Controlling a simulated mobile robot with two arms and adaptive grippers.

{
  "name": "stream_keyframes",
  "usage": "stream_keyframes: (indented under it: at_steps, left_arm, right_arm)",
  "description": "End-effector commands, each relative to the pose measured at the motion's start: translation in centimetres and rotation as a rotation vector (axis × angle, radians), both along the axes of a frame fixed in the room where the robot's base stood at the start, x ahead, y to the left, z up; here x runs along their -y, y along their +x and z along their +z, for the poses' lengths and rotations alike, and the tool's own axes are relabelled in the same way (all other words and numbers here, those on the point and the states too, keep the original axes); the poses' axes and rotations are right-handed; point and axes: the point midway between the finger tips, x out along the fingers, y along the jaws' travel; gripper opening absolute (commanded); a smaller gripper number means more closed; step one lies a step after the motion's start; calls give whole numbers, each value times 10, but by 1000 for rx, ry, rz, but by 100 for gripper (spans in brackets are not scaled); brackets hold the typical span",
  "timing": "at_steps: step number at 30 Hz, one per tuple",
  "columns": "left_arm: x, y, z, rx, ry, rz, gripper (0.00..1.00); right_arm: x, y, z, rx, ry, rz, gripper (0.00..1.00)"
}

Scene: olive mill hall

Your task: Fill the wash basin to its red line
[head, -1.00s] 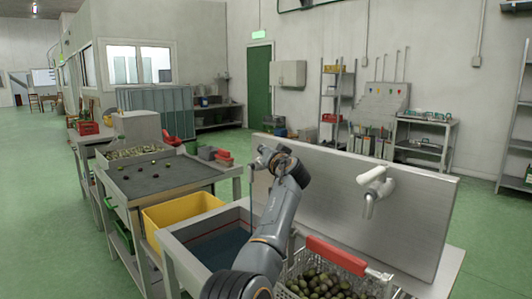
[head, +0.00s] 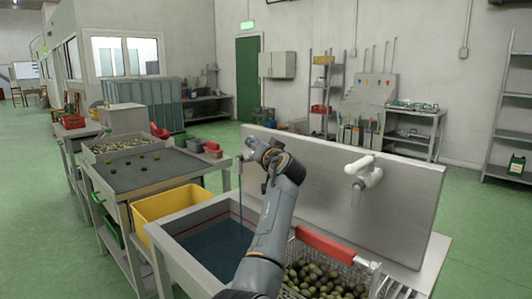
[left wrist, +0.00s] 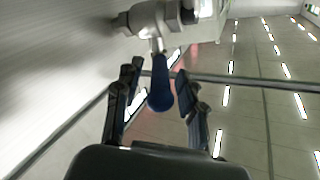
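The wash basin (head: 168,246) is a grey sink in the lower middle of the head view, with dark blue water (head: 215,248) in it. In the left wrist view, the metal tap body (left wrist: 155,18) has a blue lever (left wrist: 160,92). The lever lies between the spread fingers of my left gripper (left wrist: 160,72), with gaps on both sides. My right gripper is not in view.
A second, white tap (head: 364,172) is on the steel splashback (head: 405,215) at right. A crate of olives (head: 325,278) with a red handle stands right of my arm. A yellow bin (head: 165,203) and a sorting table (head: 122,188) are left. Green floor is open at far left.

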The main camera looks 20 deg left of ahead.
Motion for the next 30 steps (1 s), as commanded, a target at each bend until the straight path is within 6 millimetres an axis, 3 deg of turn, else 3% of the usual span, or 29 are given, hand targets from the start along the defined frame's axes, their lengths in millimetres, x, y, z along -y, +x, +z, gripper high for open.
stream_keyframes:
  at_steps: [13, 30]
  left_arm:
    - [47, -56, 0, 2, -1, -2, 40]
    - [52, -63, 1, 1, 1, -2, 40]
  right_arm:
    - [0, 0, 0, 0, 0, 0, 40]
    - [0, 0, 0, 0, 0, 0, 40]
